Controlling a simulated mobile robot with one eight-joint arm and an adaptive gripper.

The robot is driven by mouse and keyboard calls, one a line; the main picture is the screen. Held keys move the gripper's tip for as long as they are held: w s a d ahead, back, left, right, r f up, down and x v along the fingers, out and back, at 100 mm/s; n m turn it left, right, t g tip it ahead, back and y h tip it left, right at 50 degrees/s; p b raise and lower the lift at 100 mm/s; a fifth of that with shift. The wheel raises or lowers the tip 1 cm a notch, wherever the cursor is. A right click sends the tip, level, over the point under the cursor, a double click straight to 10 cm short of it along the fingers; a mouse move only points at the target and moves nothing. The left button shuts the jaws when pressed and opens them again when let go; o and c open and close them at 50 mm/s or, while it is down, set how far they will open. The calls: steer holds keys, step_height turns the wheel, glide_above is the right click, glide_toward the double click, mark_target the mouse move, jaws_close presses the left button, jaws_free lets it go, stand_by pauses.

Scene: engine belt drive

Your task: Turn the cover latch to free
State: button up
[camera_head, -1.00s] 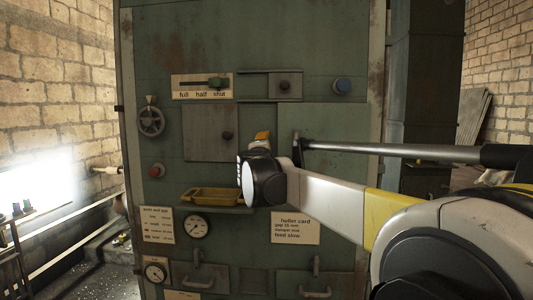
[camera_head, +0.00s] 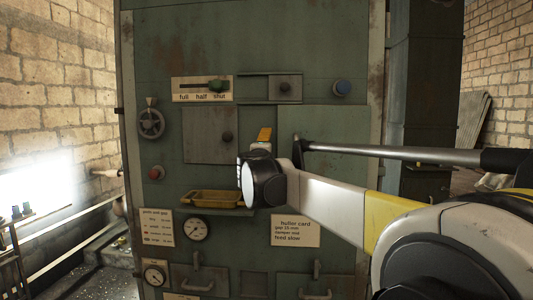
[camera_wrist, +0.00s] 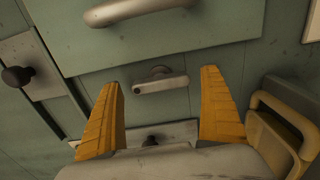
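The cover latch (camera_wrist: 160,80) is a small grey lever on a short plate. In the wrist view it lies across the gap between my two orange fingers, with space on both sides. My gripper (camera_wrist: 165,105) is open and empty; whether the fingertips reach the latch's depth I cannot tell. The green cover (camera_wrist: 210,30) with its grey bar handle (camera_wrist: 140,10) fills the top of the wrist view. In the head view the cover (camera_head: 335,125) is right of my gripper (camera_head: 264,135), which stands before the cabinet; the latch is hidden there.
A yellow tray (camera_head: 212,198) sits on a ledge left of and below my gripper; it shows close to the right finger in the wrist view (camera_wrist: 262,135). A panel knob (camera_head: 227,136) is left. Gauges, a handwheel (camera_head: 151,122) and a damper slider (camera_head: 217,86) surround the area.

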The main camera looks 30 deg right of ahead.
steer(key=shift+s+a, duration=0.1)
steer(key=v, duration=1.1)
steer(key=shift+s+a, duration=0.25)
steer(key=shift+s, duration=0.05)
stand_by(0.7)
